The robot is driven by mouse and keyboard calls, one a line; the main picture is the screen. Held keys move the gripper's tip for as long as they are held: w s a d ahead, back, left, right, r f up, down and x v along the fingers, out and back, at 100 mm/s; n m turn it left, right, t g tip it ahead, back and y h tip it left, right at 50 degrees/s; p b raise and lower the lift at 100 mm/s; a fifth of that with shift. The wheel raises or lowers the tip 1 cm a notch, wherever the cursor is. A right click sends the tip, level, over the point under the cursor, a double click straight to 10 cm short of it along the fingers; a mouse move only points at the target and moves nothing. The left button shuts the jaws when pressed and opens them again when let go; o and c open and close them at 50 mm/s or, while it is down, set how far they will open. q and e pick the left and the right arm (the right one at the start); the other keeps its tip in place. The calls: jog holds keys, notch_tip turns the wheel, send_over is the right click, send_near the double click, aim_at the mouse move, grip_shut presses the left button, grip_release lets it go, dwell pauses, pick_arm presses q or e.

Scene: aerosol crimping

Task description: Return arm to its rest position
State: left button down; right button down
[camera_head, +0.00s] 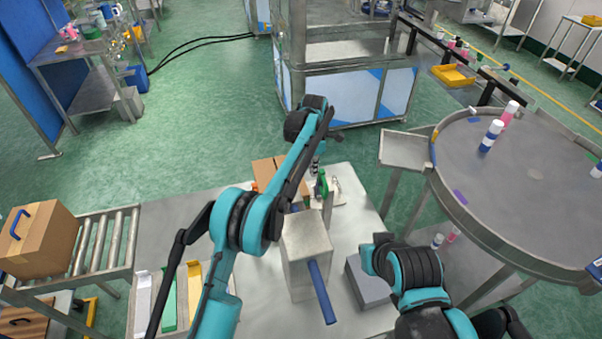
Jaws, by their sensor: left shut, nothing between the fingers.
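My left arm comes in from the bottom left and reaches up over the worktable (180,220). Its gripper (333,135) is small and dark in the picture, at the far end of the arm, past the back of the worktable. The gripper is shut and I see nothing held in it. My right arm is folded low at the bottom right, beside a grey box; I cannot make out its gripper.
A grey metal device (305,250) with a blue handle (321,290) stands on the worktable, with a green item (322,186) behind it. A round table (530,180) with bottles is at right. A roller conveyor (105,240) and cardboard box (40,240) are at left.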

pick_arm(q)
jog(key=shift+w+d+r, duration=0.1)
jog(key=shift+d+r, duration=0.05)
jog(key=shift+d, duration=0.3)
jog(key=s+a+r+m+t+b, duration=0.2)
jog(key=s+a+r+m+b, duration=0.1)
jog(key=s+a+r+m, duration=0.4)
jog(key=s+a+r+m+t+b, duration=0.1)
jog(key=s+a+r+m+b, duration=0.2)
jog(key=s+a, duration=0.5)
jog(key=s+a+f+m+t+b, duration=0.1)
jog(key=s+a+f+m, duration=0.2)
jog(key=s, duration=0.4)
jog(key=s+a+f+m+t+b, duration=0.1)
jog(key=s+a+f+m+b, duration=0.1)
jog(key=s+a, duration=0.4)
jog(key=s+a+f+m+t+b, duration=0.2)
jog(key=s+a+f+m, duration=0.2)
jog(key=s, duration=0.4)
notch_tip(320, 180, down, 2)
jog(key=shift+s+a+f+m, duration=0.15)
jog(key=shift+a+m, duration=0.1)
jog(key=shift+m, duration=0.35)
